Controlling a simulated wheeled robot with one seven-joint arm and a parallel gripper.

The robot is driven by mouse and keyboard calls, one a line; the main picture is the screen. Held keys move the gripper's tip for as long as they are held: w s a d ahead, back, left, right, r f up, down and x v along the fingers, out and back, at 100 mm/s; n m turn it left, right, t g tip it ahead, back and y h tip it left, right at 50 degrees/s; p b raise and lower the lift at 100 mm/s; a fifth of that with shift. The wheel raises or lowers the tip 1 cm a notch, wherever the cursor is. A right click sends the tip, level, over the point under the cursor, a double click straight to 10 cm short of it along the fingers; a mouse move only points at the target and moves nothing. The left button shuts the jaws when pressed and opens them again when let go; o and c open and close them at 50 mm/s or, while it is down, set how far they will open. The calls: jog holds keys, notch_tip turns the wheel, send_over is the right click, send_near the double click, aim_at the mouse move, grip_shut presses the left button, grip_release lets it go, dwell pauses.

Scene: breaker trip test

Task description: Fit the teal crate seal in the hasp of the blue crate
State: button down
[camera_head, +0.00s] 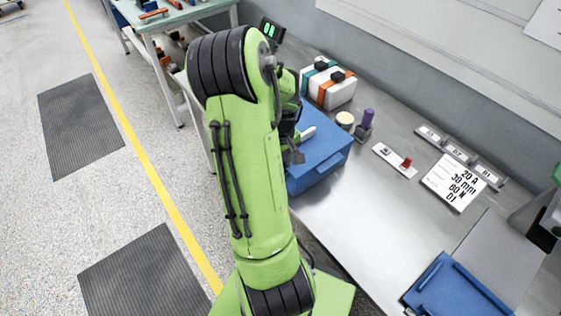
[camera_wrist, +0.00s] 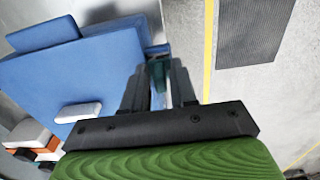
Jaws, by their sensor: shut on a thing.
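The blue crate (camera_head: 323,153) stands on the bench, partly hidden behind my green arm in the head view. It also fills the left of the wrist view (camera_wrist: 85,75), with a pale handle (camera_wrist: 78,112) on it. My gripper (camera_wrist: 160,68) is at the edge of the blue crate in the wrist view. Its fingers are shut on the teal crate seal (camera_wrist: 159,72), which shows as a small teal piece between them. A small blue part of the crate (camera_wrist: 157,50) lies close beside the fingertips. I cannot tell whether the seal touches the hasp.
A white case with teal and orange straps (camera_head: 328,86) stands behind the crate. A purple-topped item (camera_head: 367,119), a round tan-topped item (camera_head: 345,119) and a plate with a red part (camera_head: 406,162) are to its right. The bench front (camera_head: 365,225) is clear.

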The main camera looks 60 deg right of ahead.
jog(key=shift+f, duration=0.1)
dwell(0.6)
jog(key=shift+f+b, duration=0.35)
jog(key=shift+b, duration=0.15)
jog(key=shift+r, duration=0.15)
jog(key=shift+r+p, duration=0.3)
jog(key=shift+r, duration=0.05)
jog(key=shift+d, duration=0.1)
dwell(1.2)
jog(key=shift+f+b, duration=0.1)
jog(key=shift+b, duration=0.2)
jog(key=shift+f+b, duration=0.3)
jog(key=shift+f, duration=0.05)
